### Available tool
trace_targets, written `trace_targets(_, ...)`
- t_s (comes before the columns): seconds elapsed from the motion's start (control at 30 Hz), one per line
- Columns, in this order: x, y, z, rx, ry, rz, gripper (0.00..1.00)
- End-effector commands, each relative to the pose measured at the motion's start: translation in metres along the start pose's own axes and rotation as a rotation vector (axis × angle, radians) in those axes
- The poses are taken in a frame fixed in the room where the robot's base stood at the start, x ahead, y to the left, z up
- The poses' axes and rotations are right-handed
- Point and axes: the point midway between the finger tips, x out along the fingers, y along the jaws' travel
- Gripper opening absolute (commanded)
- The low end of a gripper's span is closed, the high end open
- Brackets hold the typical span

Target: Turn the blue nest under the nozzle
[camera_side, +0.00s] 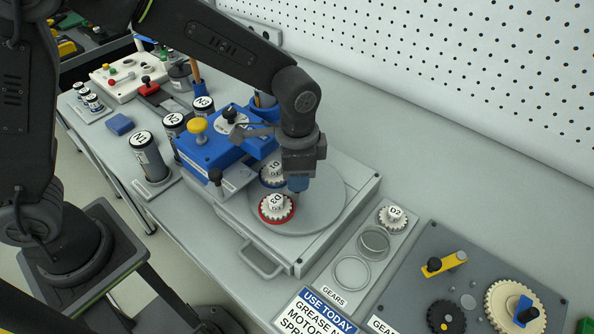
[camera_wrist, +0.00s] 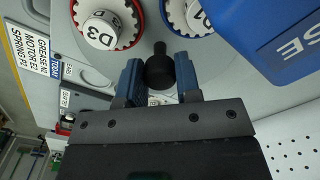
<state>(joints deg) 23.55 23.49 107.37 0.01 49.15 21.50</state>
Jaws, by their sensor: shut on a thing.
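The grey turntable (camera_side: 325,205) carries a red nest (camera_side: 262,214) and a blue nest (camera_side: 262,180), each with a white labelled gear in it. The red nest's gear (camera_wrist: 100,28) reads D3. The blue nest (camera_wrist: 168,22) is partly cut off at the top of the wrist view. In the side view it lies beside the blue dispenser (camera_side: 210,152), behind the red nest. My gripper (camera_wrist: 160,82) is shut on a black knob (camera_wrist: 160,66) on the turntable; its fingers (camera_side: 298,183) hide the knob in the side view. The nozzle tip is not clearly visible.
The dispenser's blue housing (camera_wrist: 285,35) is close to my gripper. A gear tray (camera_side: 352,272) with another gear and a grey gear board (camera_side: 475,285) stand at right. Labelled canisters (camera_side: 150,160) stand at left. The bench behind the turntable is clear.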

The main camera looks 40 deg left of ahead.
Motion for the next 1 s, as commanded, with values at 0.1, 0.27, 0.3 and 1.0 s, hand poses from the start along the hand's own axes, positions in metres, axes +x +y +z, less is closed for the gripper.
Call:
trace_targets(0.1,0.000,0.000,-0.001,-0.001,0.003,-0.001,0.00)
trace_targets(0.27,0.000,0.000,-0.001,-0.001,0.002,-0.001,0.44)
trace_targets(0.3,0.000,0.000,-0.001,-0.001,0.002,0.000,0.47)
trace_targets(1.0,-0.057,0.000,-0.001,-0.001,0.008,-0.003,0.57)
